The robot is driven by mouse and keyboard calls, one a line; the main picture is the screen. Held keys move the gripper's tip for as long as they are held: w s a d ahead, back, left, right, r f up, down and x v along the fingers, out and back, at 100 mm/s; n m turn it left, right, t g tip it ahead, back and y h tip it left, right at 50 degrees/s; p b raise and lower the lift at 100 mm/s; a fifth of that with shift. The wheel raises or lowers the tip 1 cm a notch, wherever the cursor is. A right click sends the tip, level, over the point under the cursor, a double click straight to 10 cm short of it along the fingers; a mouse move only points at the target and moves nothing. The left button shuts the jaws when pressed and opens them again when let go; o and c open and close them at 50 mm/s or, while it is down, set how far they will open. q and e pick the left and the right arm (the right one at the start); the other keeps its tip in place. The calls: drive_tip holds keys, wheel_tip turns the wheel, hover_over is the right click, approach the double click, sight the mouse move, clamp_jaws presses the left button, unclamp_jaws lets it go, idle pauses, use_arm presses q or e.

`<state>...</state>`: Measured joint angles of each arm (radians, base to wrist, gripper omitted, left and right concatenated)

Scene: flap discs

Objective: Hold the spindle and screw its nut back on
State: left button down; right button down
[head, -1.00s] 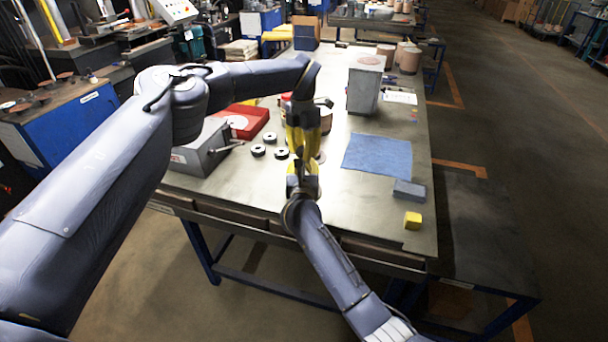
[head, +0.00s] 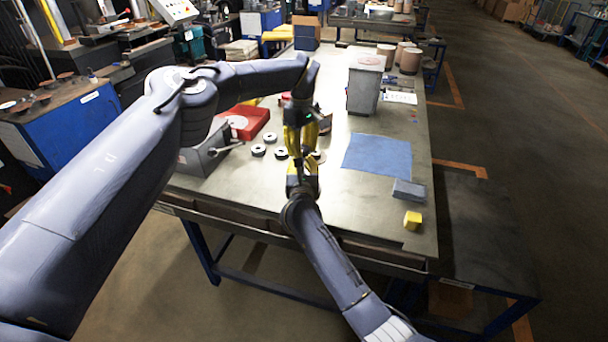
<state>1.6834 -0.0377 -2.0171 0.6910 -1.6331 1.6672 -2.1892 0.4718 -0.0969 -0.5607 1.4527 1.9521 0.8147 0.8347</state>
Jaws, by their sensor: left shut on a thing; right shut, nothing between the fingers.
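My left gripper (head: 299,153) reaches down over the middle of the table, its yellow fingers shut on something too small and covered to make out. My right gripper (head: 300,165) comes up from the front edge and meets it just below. It is shut with nothing seen between its fingers. The two grippers overlap in the head view, so I cannot tell whether they touch. I cannot make out the spindle or its nut; the fingers may hide them. A brownish round piece (head: 319,156) shows partly, just right of the fingers.
Several dark rings (head: 258,151) lie left of the grippers, near a red tray (head: 252,121) and a grey box with a lever (head: 203,152).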

use_arm(q)
drive_tip(key=m, duration=0.4)
drive_tip(key=w+a+m, duration=0.1)
drive_tip(key=m, duration=0.1)
drive_tip(key=shift+w, duration=0.1)
drive_tip(key=c, duration=1)
unclamp_jaws()
drive_tip(key=shift+d, duration=0.2)
drive_tip(key=shift+s+d, duration=0.1)
drive_tip(key=shift+s, duration=0.1)
drive_tip(key=shift+r, duration=2.25)
drive_tip(key=shift+o, duration=0.4)
